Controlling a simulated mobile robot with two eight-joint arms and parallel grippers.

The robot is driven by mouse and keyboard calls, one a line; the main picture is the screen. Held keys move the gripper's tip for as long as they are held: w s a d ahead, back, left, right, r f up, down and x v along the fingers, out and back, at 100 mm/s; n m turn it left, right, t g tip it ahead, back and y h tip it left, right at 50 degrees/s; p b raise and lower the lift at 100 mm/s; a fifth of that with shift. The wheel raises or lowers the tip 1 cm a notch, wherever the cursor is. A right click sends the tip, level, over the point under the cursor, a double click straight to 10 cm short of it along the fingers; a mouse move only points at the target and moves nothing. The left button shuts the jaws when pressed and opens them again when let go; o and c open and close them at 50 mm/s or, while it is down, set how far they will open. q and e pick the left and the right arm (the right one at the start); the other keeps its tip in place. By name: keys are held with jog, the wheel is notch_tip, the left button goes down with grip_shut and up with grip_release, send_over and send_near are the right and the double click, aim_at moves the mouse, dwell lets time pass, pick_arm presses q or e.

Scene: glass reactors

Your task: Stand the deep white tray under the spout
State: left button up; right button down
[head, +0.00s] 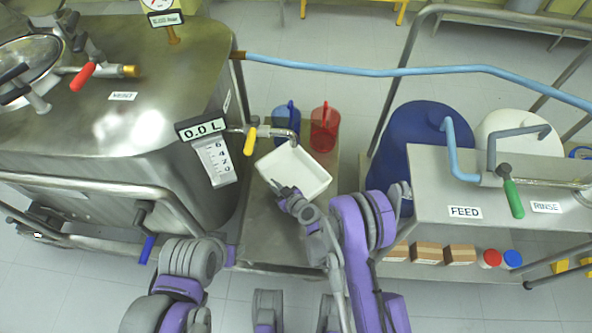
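The deep white tray (302,170) is on the low metal stand, with its open side up and turned at an angle. Its far corner lies just below and beside the end of the tank's metal spout (289,134), which has a yellow handle (250,141). My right gripper (281,189) is at the tray's near left rim, overlapping it. The fingers are small and dark, and I cannot tell whether they are closed on the rim. My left arm is bent at the lower left, and its gripper does not show.
A blue jug (286,119) and a red jug (324,128) stand behind the tray. The steel tank (110,110) is on the left. A bench (425,185) with feed and rinse taps is on the right. The low stand (262,228) has bare room in front.

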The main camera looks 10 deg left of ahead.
jog(key=shift+w+f, duration=0.2)
jog(key=shift+w, duration=0.1)
notch_tip(320, 180, down, 5)
jog(key=shift+s+f+b, duration=0.1)
jog(key=shift+f+b, duration=0.05)
jog(key=shift+b, duration=0.6)
jog(key=shift+f+b, duration=0.45)
jog(key=shift+f, duration=1.55)
jog(key=shift+f, duration=0.2)
jog(key=c, duration=1.5)
grip_release()
jog(key=shift+f, duration=0.1)
jog(key=o, duration=0.5)
jog(key=shift+c, duration=0.2)
